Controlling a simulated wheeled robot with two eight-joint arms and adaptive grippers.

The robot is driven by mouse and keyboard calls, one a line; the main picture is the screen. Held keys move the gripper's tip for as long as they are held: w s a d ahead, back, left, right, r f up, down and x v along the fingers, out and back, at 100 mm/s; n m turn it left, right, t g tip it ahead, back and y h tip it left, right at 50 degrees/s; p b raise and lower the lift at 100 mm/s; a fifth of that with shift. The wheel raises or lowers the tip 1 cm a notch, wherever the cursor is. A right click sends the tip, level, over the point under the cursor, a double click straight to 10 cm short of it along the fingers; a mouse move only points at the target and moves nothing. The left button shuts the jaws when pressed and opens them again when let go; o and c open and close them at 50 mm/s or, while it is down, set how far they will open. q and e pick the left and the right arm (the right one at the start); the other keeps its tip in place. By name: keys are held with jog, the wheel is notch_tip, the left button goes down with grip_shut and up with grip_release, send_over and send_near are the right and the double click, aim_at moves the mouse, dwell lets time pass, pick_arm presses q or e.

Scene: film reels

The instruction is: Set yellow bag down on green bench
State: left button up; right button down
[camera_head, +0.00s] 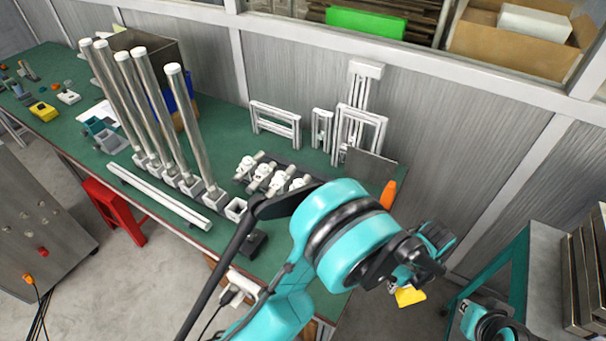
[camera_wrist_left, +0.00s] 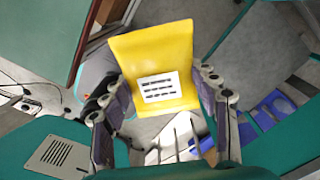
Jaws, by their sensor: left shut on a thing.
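The yellow bag (camera_wrist_left: 155,55) fills the middle of the left wrist view, with a white printed label on its face. My left gripper (camera_wrist_left: 163,100) is shut on it, with a finger at each side. In the head view the bag (camera_head: 409,297) is a small yellow patch below my left gripper (camera_head: 412,268), mostly hidden by the gripper and arm. The bag is held off to the right of the green bench (camera_head: 228,145), over the grey floor. The bench's near right part is hidden behind my arm.
Several tall metal tubes (camera_head: 146,90) stand on the bench, with white fittings (camera_head: 265,178) beside them. White frames (camera_head: 275,122) and an orange object (camera_head: 388,194) are near the wall. A teal-framed rack (camera_head: 520,265) stands at the right. Bare green surface shows between the tubes and frames.

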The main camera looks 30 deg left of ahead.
pick_arm(q)
jog(key=a+b, duration=0.1)
jog(key=a, duration=0.5)
jog(key=a+f+b, duration=0.1)
jog(key=a+b, duration=0.1)
jog(key=a, duration=0.5)
jog(key=a+f+b, duration=0.1)
jog(key=a, duration=0.5)
jog(key=shift+w+a, duration=0.2)
jog(key=shift+w, duration=0.1)
jog(key=shift+d+f+b, duration=0.1)
jog(key=shift+f+b, duration=0.4)
jog(key=shift+f, duration=0.45)
jog(key=f+b, duration=0.2)
jog(key=f, duration=0.1)
jog(key=shift+a+f, duration=0.15)
jog(key=shift+a, duration=0.3)
jog(key=o, duration=1.3)
